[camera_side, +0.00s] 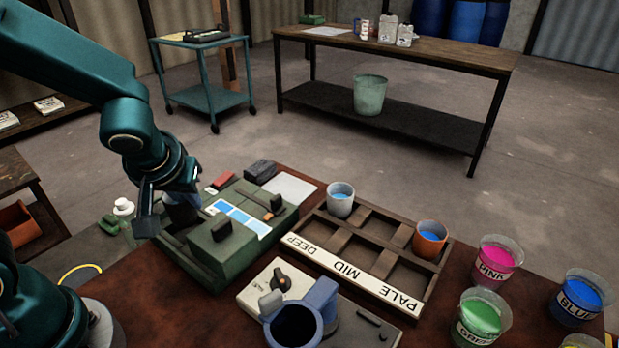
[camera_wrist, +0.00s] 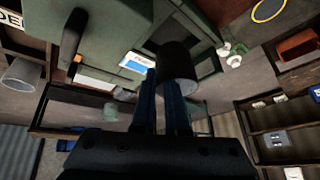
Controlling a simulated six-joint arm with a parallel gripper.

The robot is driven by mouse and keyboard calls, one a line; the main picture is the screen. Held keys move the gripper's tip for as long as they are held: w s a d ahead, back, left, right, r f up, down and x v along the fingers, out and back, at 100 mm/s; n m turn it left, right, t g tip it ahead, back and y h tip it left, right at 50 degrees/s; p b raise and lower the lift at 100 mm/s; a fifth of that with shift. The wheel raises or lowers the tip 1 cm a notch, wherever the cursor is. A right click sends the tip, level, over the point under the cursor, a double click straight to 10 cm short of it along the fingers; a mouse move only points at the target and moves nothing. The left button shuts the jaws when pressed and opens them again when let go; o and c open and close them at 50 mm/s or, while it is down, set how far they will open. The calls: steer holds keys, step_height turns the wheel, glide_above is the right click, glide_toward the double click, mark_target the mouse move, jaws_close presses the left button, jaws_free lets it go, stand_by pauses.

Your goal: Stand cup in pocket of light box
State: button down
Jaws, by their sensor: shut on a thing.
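My gripper (camera_side: 168,197) is shut on a dark cup (camera_side: 184,213) at the left end of the green light box (camera_side: 285,223). In the wrist view my gripper (camera_wrist: 164,92) holds the dark cup (camera_wrist: 178,62) at its fingertips, with the box behind it. The box carries a lit strip of blue shades (camera_side: 238,217). The cup is over or at the open left part of the box; its base is hidden by my gripper and the box, so I cannot tell whether it touches the pocket floor.
Right of the box, a wooden rack (camera_side: 359,271) marked DEEP, MID, PALE holds a grey cup (camera_side: 340,199) and an orange cup (camera_side: 430,239), both with blue liquid. A blue vat (camera_side: 325,298) stands in front. Pink (camera_side: 497,262), green (camera_side: 481,317) and blue (camera_side: 577,296) tubs stand right.

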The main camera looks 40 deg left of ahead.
mark_target(193, 216)
steer(key=shift+f, duration=1.8)
steer(key=c, duration=0.9)
jaws_free()
steer(key=shift+f, duration=0.15)
steer(key=shift+c, duration=0.2)
steer(key=shift+d+r, duration=0.2)
steer(key=shift+r, duration=0.35)
steer(key=s+d+r+m+t+h, duration=0.1)
steer(key=s+d+r+m+h, duration=0.3)
steer(key=s+r, duration=0.5)
steer(key=shift+s+d+r+m, duration=0.2)
steer(key=shift+d+r+m, duration=0.55)
steer(key=shift+d+m, duration=0.55)
